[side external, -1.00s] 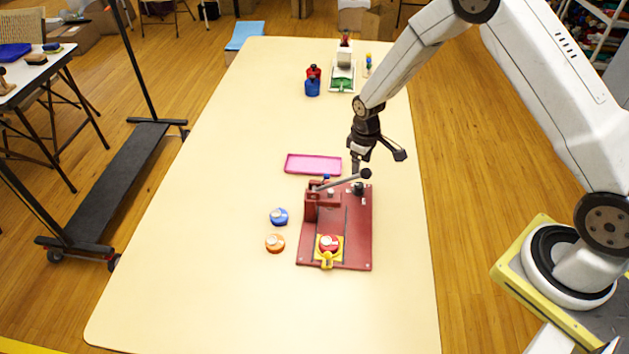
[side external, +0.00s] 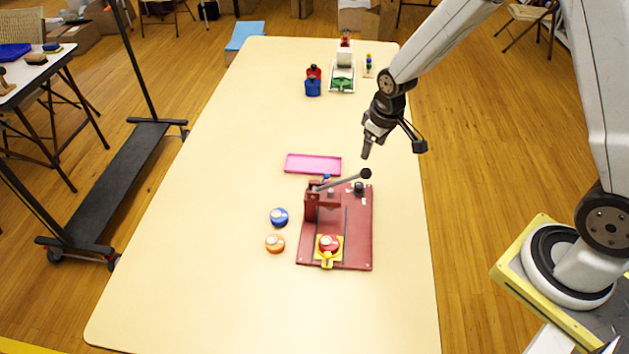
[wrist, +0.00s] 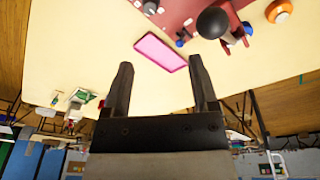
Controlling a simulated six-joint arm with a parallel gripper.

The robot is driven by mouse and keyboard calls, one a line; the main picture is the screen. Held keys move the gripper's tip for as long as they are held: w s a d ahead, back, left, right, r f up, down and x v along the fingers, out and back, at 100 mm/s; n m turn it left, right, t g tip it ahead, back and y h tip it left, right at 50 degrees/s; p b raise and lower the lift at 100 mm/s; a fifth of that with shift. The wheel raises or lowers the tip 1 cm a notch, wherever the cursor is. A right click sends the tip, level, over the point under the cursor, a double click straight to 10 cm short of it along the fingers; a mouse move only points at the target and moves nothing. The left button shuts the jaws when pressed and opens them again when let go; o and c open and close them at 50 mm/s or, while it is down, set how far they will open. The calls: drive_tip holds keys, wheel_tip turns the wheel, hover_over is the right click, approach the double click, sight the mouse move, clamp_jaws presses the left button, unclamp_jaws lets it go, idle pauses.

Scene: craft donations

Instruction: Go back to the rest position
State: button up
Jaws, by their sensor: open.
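My gripper (side external: 368,147) is above the table, just beyond the red press and near its lever knob. In the wrist view my gripper (wrist: 163,85) shows two dark fingers apart with nothing between them. The red press (side external: 358,232) stands on the table (side external: 215,190), its lever ending in a black ball knob (side external: 366,173). The knob also shows in the wrist view (wrist: 212,22), beyond the fingers. At the press's near end a yellow holder (side external: 327,261) carries a red round piece (side external: 328,242).
A pink tray (side external: 313,163) lies behind the press. A blue round piece (side external: 279,216) and an orange one (side external: 275,243) lie left of it. Blue and red containers (side external: 312,87) and a white device with a green part (side external: 342,83) stand at the far end. The left of the table is clear.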

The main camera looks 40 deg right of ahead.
drive_tip(key=s+a+r+m, duration=0.1)
drive_tip(key=s+r, duration=0.2)
drive_tip(key=s, duration=0.3)
drive_tip(key=s+a+r, duration=0.1)
drive_tip(key=s+r, duration=0.2)
drive_tip(key=s, duration=0.4)
drive_tip(key=shift+s+r+m+t, duration=0.3)
drive_tip(key=shift+r+m, duration=0.05)
drive_tip(key=shift+m, duration=0.05)
drive_tip(key=shift+a, duration=0.1)
